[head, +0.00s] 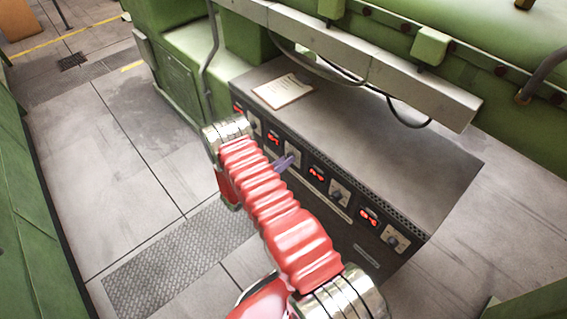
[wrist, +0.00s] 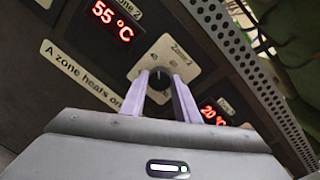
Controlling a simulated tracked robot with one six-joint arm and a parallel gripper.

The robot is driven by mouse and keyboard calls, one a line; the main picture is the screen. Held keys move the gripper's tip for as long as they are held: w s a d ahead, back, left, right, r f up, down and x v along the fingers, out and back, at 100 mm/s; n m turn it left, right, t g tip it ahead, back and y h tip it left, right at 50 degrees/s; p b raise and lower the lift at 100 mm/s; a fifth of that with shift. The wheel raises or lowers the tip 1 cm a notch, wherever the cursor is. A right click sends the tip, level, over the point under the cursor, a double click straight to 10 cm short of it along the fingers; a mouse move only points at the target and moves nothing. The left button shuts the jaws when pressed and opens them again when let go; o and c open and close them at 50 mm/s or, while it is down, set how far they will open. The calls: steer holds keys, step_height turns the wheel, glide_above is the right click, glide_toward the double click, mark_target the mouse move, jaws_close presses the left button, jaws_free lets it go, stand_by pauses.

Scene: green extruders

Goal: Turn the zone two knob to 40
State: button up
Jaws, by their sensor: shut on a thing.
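The zone two knob (wrist: 160,78) is a small dark knob on a light plate labelled "Zone 2" in the wrist view. The red zone 2 display (wrist: 117,20) beside it reads 55 °C. My gripper (wrist: 161,84) has pale purple fingers, one on each side of the knob, and is shut on it. The fingers hide part of the knob and its dial marks, so its pointer angle is hard to tell. In the head view my gripper (head: 287,160) reaches the second knob plate from the left on the dark control panel; my red arm hides part of the panel.
Another red display (wrist: 212,117) reads 20 °C at right in the wrist view. More displays (head: 369,217) and knobs (head: 391,238) run along the panel. A paper sheet (head: 283,91) lies on the cabinet top (head: 390,140). Green machinery stands behind; floor at left is clear.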

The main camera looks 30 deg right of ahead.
steer(key=shift+w+d+n, duration=0.1)
steer(key=shift+n, duration=1.1)
steer(key=o, duration=1)
steer(key=shift+o, duration=0.2)
steer(key=shift+a, duration=0.2)
steer(key=s+a, duration=0.2)
steer(key=a, duration=1.1)
steer(key=shift+s+a+r, duration=0.15)
steer(key=shift+r, duration=0.15)
